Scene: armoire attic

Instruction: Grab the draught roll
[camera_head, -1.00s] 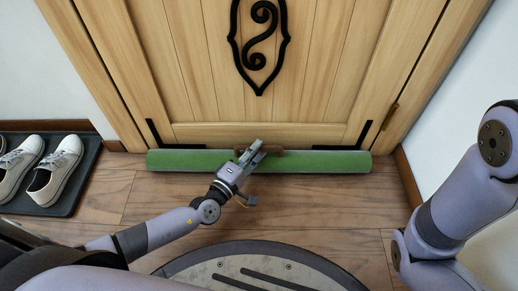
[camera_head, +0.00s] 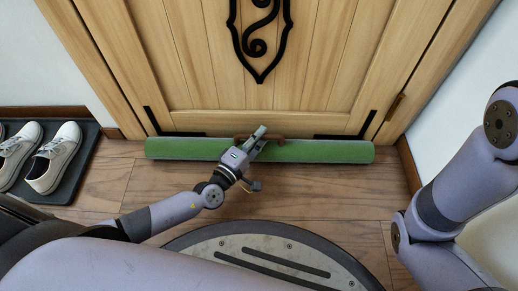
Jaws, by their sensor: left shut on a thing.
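The draught roll (camera_head: 190,149) is a long green cylinder lying level across the foot of the wooden door, with a brown handle (camera_head: 277,141) at its middle. My left gripper (camera_head: 258,139) reaches it from the front and is shut at the handle, hiding part of it. I cannot tell whether the roll touches the floor. My right arm shows at the right edge, but its gripper is out of view.
The wooden door (camera_head: 330,70) with black ironwork stands directly behind the roll. Pale shoes (camera_head: 55,158) sit on a dark tray (camera_head: 75,188) at the left. A white wall (camera_head: 440,100) is at the right. Wooden floor (camera_head: 310,200) lies open in front of the roll.

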